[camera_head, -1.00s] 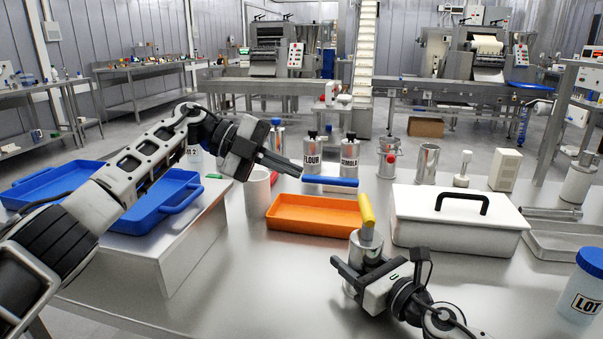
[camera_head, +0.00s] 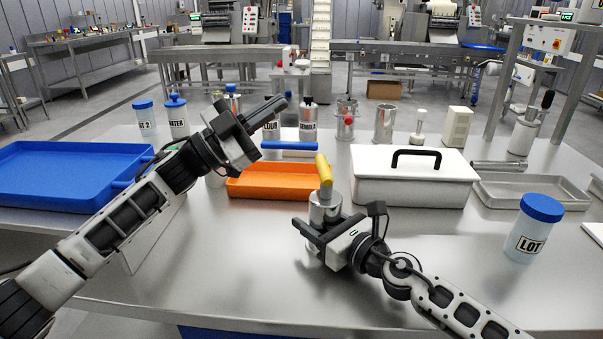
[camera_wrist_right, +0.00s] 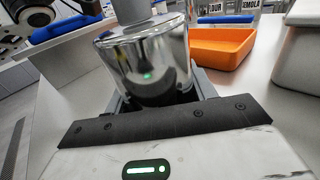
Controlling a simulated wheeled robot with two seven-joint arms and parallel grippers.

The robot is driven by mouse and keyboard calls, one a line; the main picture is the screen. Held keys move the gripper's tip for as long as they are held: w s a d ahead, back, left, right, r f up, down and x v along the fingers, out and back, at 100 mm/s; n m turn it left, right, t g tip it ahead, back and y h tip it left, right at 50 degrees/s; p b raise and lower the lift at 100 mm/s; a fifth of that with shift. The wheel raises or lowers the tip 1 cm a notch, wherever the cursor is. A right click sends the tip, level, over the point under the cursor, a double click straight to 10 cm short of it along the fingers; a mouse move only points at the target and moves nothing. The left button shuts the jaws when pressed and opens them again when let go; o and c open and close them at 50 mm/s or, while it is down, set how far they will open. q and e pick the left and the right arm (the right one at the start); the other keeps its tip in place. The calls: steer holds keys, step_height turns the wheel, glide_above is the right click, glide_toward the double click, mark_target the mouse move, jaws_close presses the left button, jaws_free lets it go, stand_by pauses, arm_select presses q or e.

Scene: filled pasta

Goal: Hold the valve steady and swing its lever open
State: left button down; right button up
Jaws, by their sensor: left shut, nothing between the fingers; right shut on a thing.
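The valve is a shiny metal cylinder (camera_head: 325,206) with a yellow lever (camera_head: 324,169) on top, standing in front of the orange tray. The lever rises steeply in the head view. My right gripper (camera_head: 322,232) is shut around the valve body from the near side. The right wrist view shows the shiny body (camera_wrist_right: 150,65) between the fingers and a grey stem above it; the lever is out of that frame. My left gripper (camera_head: 276,108) is shut and empty, raised in the air above and left of the lever, apart from it.
The orange tray (camera_head: 240,190) lies behind the valve, with a blue bar (camera_head: 290,145) beyond it. A white lidded box (camera_head: 410,190) is close on the right. A blue tray (camera_head: 60,200) is at left. A LOT jar (camera_head: 533,232) stands at right. The front tabletop is mostly clear.

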mark_target(323, 175)
arm_select(q)
steer(key=s+a+f+n+t+y, duration=0.25)
steer(key=s+f+n+y, duration=0.35)
steer(key=n, duration=1)
steer(key=s+a+f+n+t+y, duration=0.3)
steer(key=f+n, duration=0.5)
steer(key=n, duration=0.8)
steer(key=w+d+r, duration=0.2)
steer(key=w+d, duration=0.5)
steer(key=d, duration=0.4)
steer(key=shift+w, duration=0.35)
steer(key=shift+g, duration=0.25)
